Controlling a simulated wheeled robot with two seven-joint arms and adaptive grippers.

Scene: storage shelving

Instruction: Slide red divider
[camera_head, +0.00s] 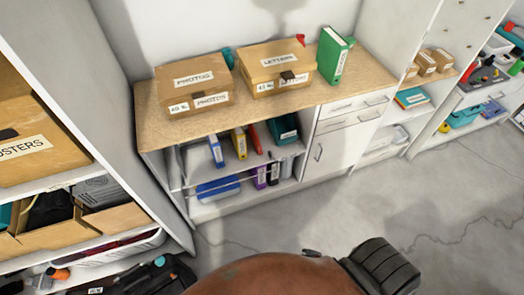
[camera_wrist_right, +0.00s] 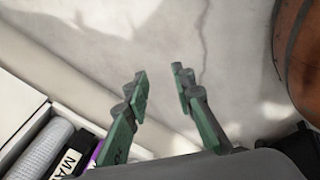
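A slim red upright item (camera_head: 255,138) stands in the open upper compartment of the low cabinet, between a yellow binder (camera_head: 239,143) and a teal box (camera_head: 284,128). It leans slightly, and I cannot tell for sure that it is the divider. A small red piece (camera_head: 300,39) also shows behind the LETTERS box (camera_head: 277,62). My right gripper (camera_wrist_right: 158,82) shows in the right wrist view with its two green-padded fingers apart and nothing between them. The floor is behind it. My left gripper is in neither view.
The cabinet's wooden top (camera_head: 212,122) carries a PHOTOS box (camera_head: 193,84) and a green binder (camera_head: 333,55). A tall shelf unit (camera_head: 125,100) stands close on the left. A white shelf edge (camera_wrist_right: 25,130) with binders is at lower left in the wrist view.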

